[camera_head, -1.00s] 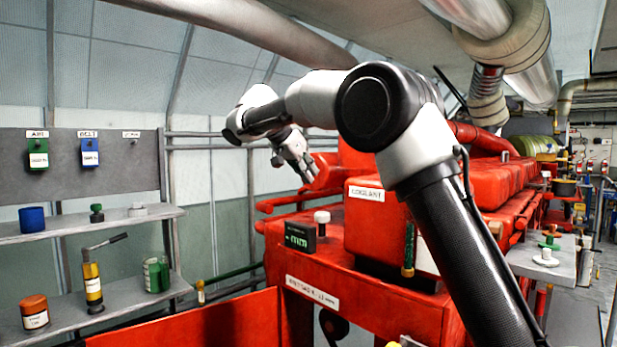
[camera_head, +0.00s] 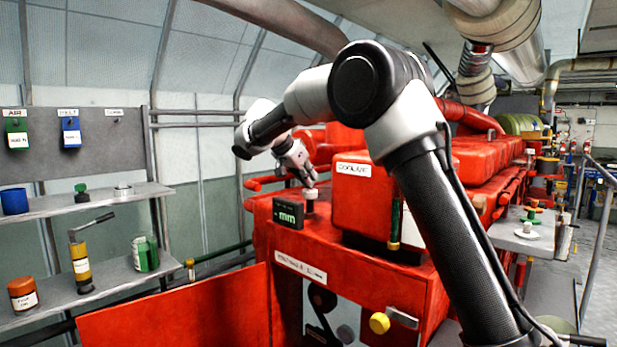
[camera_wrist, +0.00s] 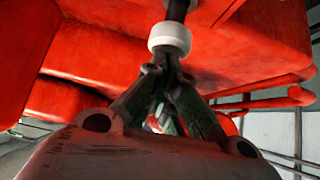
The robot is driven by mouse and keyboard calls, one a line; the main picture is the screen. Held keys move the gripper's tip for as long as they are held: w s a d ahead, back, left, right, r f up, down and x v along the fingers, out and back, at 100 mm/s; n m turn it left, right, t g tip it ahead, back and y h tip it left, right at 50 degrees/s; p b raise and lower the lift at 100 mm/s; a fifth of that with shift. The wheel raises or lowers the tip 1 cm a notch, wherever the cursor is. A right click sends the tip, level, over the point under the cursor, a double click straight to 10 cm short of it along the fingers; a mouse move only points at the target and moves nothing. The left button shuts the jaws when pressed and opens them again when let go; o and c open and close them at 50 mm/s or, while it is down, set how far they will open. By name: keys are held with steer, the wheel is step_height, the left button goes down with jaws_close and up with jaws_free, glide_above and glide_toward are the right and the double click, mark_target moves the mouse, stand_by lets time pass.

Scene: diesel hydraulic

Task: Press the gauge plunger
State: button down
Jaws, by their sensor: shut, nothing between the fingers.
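The gauge plunger (camera_head: 310,196), a pale round cap on a short stem, stands upright on the red engine housing beside a dark gauge box (camera_head: 288,213) with a green "mm" readout. In the wrist view the plunger's white cap (camera_wrist: 169,38) and dark stem show at the top centre. My gripper (camera_head: 309,184) points down just above the cap in the head view. In the wrist view my gripper (camera_wrist: 163,69) is shut and empty, its fingertips right at the cap. I cannot tell whether they touch it.
A red coolant box (camera_head: 375,205) stands close to the right of the plunger. A shelf (camera_head: 110,199) with cans and a hand pump is at the left. A yellow knob (camera_head: 379,323) sits on the engine front. Red pipes run behind my gripper.

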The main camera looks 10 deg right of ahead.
steer(key=shift+f, duration=1.4)
steer(key=shift+a+r, duration=0.1)
steer(key=v, duration=1.2)
